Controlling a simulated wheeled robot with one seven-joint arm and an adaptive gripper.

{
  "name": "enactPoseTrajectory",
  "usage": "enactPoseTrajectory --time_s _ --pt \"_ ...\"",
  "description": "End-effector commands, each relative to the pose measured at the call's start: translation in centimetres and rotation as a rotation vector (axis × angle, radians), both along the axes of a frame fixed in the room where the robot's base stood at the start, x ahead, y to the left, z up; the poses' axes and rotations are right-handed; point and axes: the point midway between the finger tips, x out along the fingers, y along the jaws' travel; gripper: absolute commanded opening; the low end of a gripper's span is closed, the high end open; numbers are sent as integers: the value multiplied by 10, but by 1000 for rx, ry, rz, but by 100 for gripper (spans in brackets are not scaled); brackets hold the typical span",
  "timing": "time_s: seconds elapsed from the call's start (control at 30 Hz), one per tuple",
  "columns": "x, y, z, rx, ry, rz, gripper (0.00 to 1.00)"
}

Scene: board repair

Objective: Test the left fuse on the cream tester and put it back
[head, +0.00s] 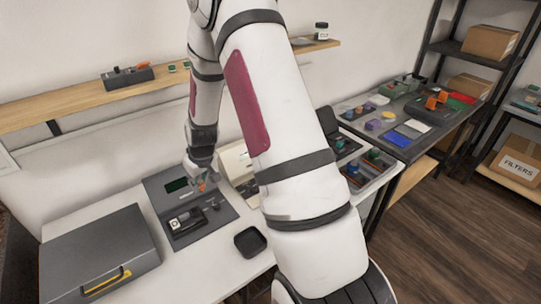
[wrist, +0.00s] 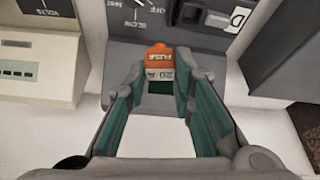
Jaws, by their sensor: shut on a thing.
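An orange fuse (wrist: 158,58) marked "FUSE 20 A" is between the fingertips of my gripper (wrist: 160,76), which is shut on it. In the head view my gripper (head: 201,178) is low over the back right part of a grey panel (head: 225,214), with the orange fuse (head: 202,187) at its tips. I cannot tell whether the fuse is seated or held just above the panel. The cream tester (head: 232,160) stands right of the panel, partly hidden by my arm. In the wrist view a cream box with a "VOLTS" label (wrist: 38,62) is at the left.
A black square tray (head: 250,242) lies in front of the panel. A grey case (head: 98,258) with a yellow handle fills the left of the white table (head: 185,275). A wooden shelf (head: 75,109) runs along the wall. A second bench with bins (head: 370,170) is at right.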

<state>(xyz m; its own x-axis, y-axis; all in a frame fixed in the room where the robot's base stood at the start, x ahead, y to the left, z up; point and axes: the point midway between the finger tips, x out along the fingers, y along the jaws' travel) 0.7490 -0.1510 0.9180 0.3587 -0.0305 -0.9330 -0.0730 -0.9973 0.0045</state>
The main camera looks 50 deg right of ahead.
Motion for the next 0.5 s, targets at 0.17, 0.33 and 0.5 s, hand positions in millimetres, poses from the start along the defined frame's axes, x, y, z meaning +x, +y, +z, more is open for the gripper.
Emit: enactPoseTrajectory --time_s 0.17,0.33,0.5 --pt "-11 -93 -11 5 0 -61 4" --pt "-35 -176 -21 6 -9 -111 4" --pt "-60 -232 -28 4 -18 -151 4"
